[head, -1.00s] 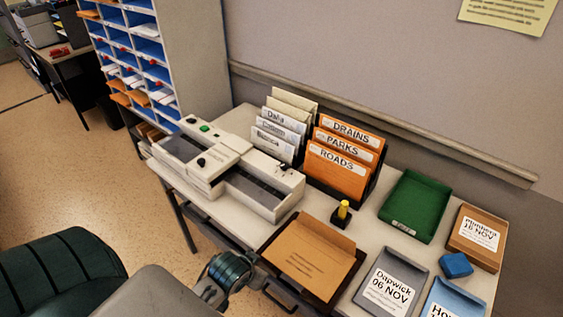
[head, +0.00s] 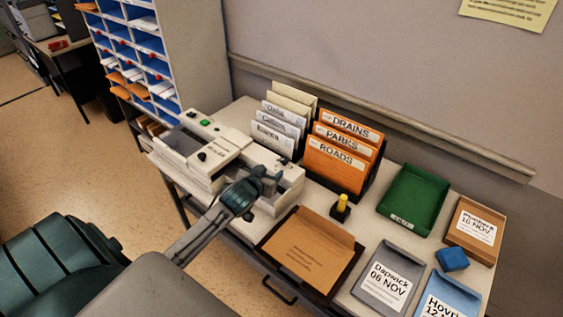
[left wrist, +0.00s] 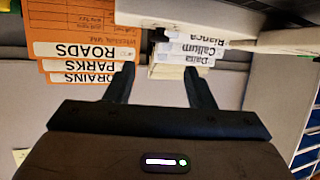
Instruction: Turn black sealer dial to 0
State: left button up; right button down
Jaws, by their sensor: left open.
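A white desktop machine (head: 215,150) stands at the left end of the table. It has a black knob (head: 202,156) on its top, a green button (head: 204,122) and a small black dial (head: 283,160) near its right end. I cannot read any dial setting. My left gripper (head: 267,177) is open and empty, over the machine's right section and close to the small dial, hiding part of that section. In the left wrist view the fingers (left wrist: 163,82) are apart, with a pale machine edge (left wrist: 200,25) above them. My right gripper is not in view.
Orange folders (head: 340,150) and white files (head: 280,125) stand in racks behind the machine. A pigeonhole cabinet (head: 185,50) stands at back left.

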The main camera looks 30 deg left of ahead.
aim_at(284, 160)
pick_arm(q)
jog(key=p+x, duration=0.2)
jog(key=x, duration=0.8)
jog(key=shift+w, duration=0.25)
jog(key=c, duration=0.9)
